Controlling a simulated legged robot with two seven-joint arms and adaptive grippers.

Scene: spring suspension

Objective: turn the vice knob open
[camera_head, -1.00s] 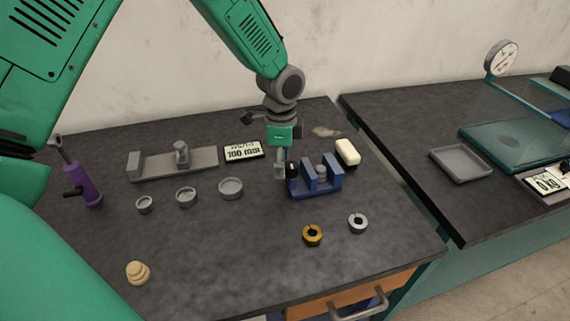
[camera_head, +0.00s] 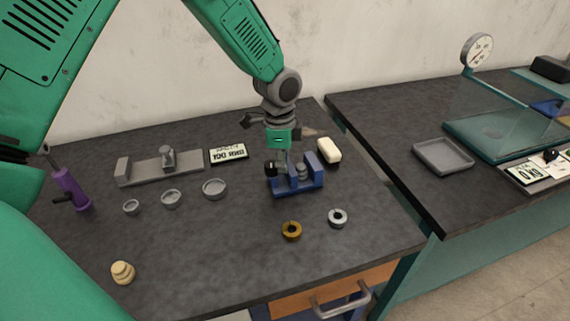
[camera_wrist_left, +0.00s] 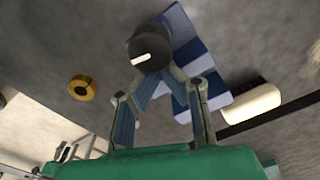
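The blue vice (camera_head: 312,184) stands on the dark table. Its black knob (camera_head: 270,168) is on its left side. My left gripper (camera_head: 284,160) points down at the vice, right by the knob. In the left wrist view the round dark knob (camera_wrist_left: 151,50), with a white mark on its face, lies at the tips of my left gripper's fingers (camera_wrist_left: 160,84). The knob covers part of the fingertips, so I cannot tell whether they touch or clasp it. The blue vice body (camera_wrist_left: 195,60) shows behind. My right gripper is not in view.
A cream block (camera_head: 329,150) stands just right of the vice. A brass ring (camera_head: 291,231) and a silver ring (camera_head: 338,217) lie in front. Several grey dishes (camera_head: 214,189) and a grey fixture (camera_head: 140,172) are to the left. The front middle of the table is clear.

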